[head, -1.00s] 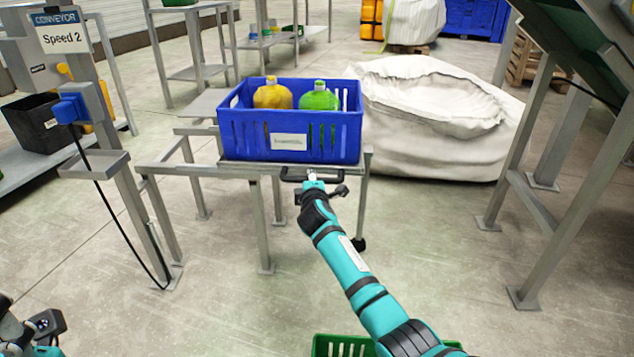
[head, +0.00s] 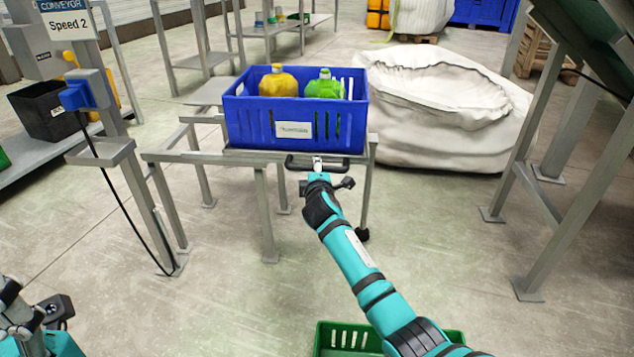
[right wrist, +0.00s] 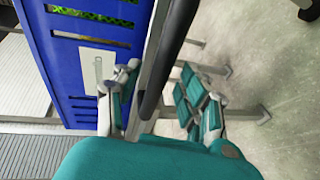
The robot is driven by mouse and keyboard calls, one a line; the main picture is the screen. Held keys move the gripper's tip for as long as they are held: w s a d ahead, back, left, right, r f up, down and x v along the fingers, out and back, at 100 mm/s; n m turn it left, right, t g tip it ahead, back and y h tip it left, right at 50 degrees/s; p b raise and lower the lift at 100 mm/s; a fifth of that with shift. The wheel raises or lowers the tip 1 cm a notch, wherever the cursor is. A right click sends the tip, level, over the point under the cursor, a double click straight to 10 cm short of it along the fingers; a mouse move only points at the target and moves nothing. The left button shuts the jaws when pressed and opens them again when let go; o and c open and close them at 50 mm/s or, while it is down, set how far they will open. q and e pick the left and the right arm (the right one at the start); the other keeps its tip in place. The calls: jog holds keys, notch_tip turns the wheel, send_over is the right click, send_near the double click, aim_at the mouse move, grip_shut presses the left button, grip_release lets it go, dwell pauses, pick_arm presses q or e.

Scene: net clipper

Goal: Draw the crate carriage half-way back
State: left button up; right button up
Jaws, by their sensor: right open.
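The blue crate (head: 290,112) sits on the carriage on the grey frame (head: 190,157). It holds a yellow bottle (head: 279,84) and a green bottle (head: 324,87). A black handle bar (head: 298,162) shows at the carriage's front edge, below the crate. My right gripper (head: 318,163) is at this handle. In the right wrist view its fingers (right wrist: 163,98) are spread, with the dark handle bar (right wrist: 168,55) between them and a gap on each side. My left gripper (head: 25,322) is only partly in view at the lower left, and its jaws cannot be made out.
A conveyor control post (head: 85,95) with a sign reading "Speed 2" stands at left. A large white sack (head: 450,110) is behind the crate at right. A green crate (head: 335,338) is on the floor at the bottom. Grey legs stand at right.

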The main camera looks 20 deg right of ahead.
jog(key=v, duration=1)
jog(key=shift+s, duration=0.25)
jog(key=shift+a, duration=0.2)
